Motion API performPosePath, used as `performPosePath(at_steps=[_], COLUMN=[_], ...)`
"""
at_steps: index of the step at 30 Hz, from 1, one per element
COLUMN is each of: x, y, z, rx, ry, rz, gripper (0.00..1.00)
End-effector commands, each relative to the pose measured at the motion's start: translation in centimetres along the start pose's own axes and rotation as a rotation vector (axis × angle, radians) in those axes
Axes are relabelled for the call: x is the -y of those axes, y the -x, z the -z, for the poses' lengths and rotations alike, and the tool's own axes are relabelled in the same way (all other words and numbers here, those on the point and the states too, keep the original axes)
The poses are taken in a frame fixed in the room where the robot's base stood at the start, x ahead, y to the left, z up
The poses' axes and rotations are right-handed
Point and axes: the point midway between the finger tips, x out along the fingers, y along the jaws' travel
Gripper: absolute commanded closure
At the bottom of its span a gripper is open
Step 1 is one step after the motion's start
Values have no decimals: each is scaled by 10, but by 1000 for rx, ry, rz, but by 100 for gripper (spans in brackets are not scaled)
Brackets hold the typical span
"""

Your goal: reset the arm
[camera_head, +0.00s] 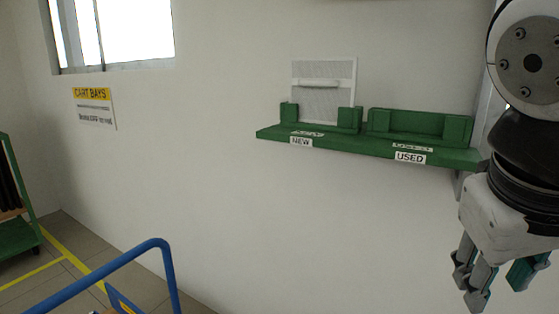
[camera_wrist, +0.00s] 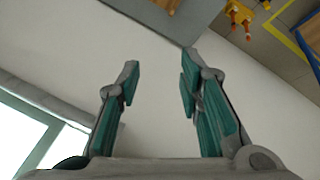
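My gripper (camera_head: 500,279) hangs at the right edge of the head view, fingers pointing down, in front of the white wall. In the wrist view my gripper (camera_wrist: 160,88) shows its two teal-lined fingers spread apart with nothing between them. My arm rises above it along the right edge, partly cut off by the frame.
A green wall shelf (camera_head: 270,133) has slots labelled NEW and USED. A white mesh panel (camera_head: 322,88) stands in the NEW slot; the USED slot looks empty. A blue rail (camera_head: 105,273) is at lower left, and a green rack (camera_head: 18,233) at far left.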

Motion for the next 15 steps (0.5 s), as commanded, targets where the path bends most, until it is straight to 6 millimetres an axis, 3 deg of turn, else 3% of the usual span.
performPosePath(at_steps=[3,10,11,15], x=[14,48,51,42], y=[-28,-62,-63,-38], z=[-44,-114,-119,-105], rx=[92,214,222,183], ry=[14,30,31,31], rz=[102,300,321,310], gripper=[67,67,67,67])
